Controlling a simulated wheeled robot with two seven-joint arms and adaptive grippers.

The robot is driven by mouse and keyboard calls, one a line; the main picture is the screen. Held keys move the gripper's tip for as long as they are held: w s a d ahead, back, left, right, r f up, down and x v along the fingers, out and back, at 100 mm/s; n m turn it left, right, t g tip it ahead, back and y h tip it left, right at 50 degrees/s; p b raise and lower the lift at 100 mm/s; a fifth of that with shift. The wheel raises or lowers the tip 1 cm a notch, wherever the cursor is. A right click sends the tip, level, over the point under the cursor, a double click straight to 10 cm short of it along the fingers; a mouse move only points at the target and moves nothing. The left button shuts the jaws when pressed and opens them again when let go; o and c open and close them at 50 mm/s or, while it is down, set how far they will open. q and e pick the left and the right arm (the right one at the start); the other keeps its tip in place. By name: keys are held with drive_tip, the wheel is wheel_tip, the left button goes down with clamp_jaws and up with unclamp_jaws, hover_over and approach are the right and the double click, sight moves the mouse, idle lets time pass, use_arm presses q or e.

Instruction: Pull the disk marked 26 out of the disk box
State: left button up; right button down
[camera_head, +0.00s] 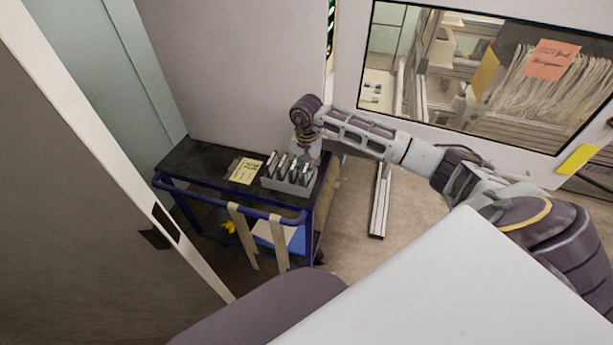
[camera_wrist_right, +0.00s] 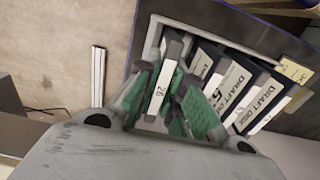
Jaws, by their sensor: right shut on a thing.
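The grey disk box (camera_head: 288,185) stands on the dark cart top and holds several disks with white labels. In the right wrist view, the disk marked 26 (camera_wrist_right: 160,88) is at the left end of the row, beside the other disks. My right gripper (camera_head: 309,150) is over the right end of the box. Its green-padded fingers are shut on the disk marked 26. The disk's lower part is hidden, so I cannot tell how deep it sits in the box (camera_wrist_right: 150,42). My left gripper is not in view.
A yellow note (camera_head: 244,171) lies left of the box. Disks labelled DRAFT (camera_wrist_right: 262,103) stand close by in the box. The cart (camera_head: 205,193) has a blue rail with hanging straps.

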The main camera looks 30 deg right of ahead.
drive_tip(key=shift+r, duration=0.1)
drive_tip(key=shift+r+p, duration=2)
drive_tip(key=shift+r, duration=1.95)
